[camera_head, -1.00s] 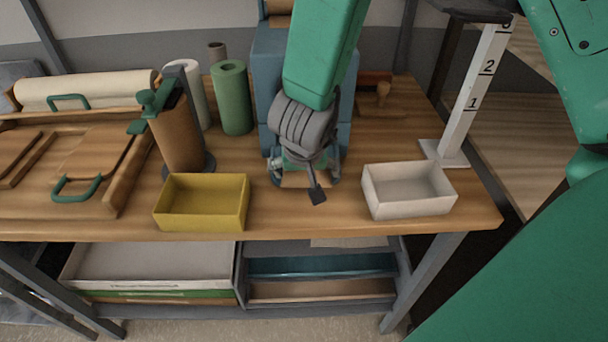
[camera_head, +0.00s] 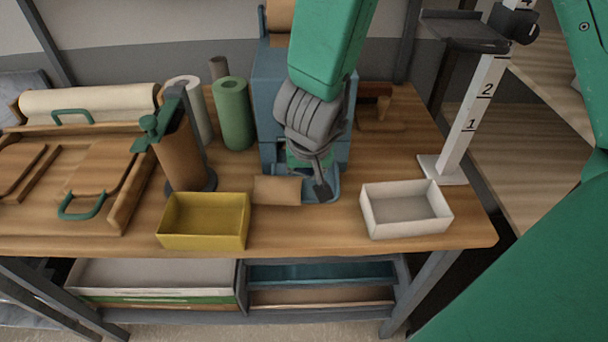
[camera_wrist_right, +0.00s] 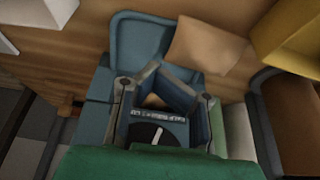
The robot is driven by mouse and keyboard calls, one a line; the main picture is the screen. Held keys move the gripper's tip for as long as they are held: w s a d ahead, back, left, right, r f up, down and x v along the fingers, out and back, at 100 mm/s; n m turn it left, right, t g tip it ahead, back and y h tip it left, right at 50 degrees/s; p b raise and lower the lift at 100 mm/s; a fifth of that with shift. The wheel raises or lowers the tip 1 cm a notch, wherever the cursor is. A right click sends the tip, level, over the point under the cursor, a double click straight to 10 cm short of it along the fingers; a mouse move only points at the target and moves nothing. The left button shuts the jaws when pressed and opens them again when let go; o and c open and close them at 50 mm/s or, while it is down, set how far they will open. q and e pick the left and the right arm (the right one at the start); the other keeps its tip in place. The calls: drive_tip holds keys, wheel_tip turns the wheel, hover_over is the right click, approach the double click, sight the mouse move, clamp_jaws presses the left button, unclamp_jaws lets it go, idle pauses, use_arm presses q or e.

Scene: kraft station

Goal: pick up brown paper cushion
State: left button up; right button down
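A flat brown paper piece, which I take as the brown paper cushion (camera_head: 276,191), lies at the left edge of the blue tray at the foot of the blue machine. It also shows in the right wrist view (camera_wrist_right: 207,44), beyond the fingers and to their right. My right gripper (camera_head: 322,190) hangs over the blue tray, to the right of the paper and apart from it. In the wrist view its fingers (camera_wrist_right: 160,75) lean towards each other; their gap is unclear. A small tan patch shows between them. My left gripper is not in view.
A yellow bin (camera_head: 203,222) stands in front left of the paper, a white bin (camera_head: 405,210) to the right. The blue machine (camera_head: 270,100) stands behind. A brown roll on a stand (camera_head: 180,150) and a green roll (camera_head: 233,113) are at left.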

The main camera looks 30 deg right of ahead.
drive_tip(key=s+a+p, duration=0.9)
drive_tip(key=s+a, duration=0.2)
drive_tip(key=s, duration=0.5)
drive_tip(key=shift+s+a, duration=0.15)
drive_tip(key=shift+s, duration=0.2)
drive_tip(key=c, duration=2)
unclamp_jaws()
drive_tip(key=shift+d, duration=0.2)
drive_tip(key=shift+c, duration=0.2)
drive_tip(key=o, duration=1.6)
drive_tip(key=shift+d+f, duration=0.1)
drive_tip(key=shift+d, duration=0.2)
